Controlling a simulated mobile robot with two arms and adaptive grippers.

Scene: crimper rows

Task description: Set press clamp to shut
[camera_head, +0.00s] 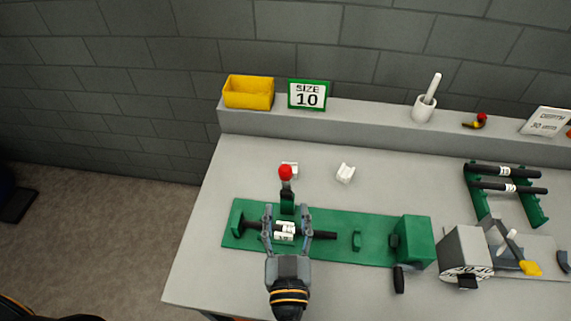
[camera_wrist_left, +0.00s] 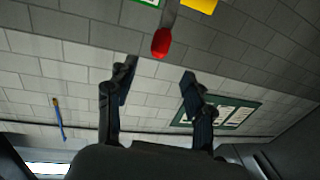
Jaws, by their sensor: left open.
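The press clamp is a dark green post with a grey lever and a red knob (camera_head: 285,172). It stands on the long green base plate (camera_head: 345,257), and its lever points up. The red knob also shows in the wrist view (camera_wrist_left: 161,42), beyond my fingertips and between them. A black rod (camera_head: 323,235) with white labels lies across green supports in front of the clamp. My left gripper (camera_head: 287,209) is open over the rod, its fingers apart on either side of the labels. In the wrist view the fingers (camera_wrist_left: 158,77) hold nothing. My right gripper is not in view.
A green block (camera_head: 414,242) with a black handle stands at the plate's right end. A grey dial block (camera_head: 465,250) and a green rack with black rods (camera_head: 507,187) are further right. A yellow bin (camera_head: 248,92) sits on the back ledge.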

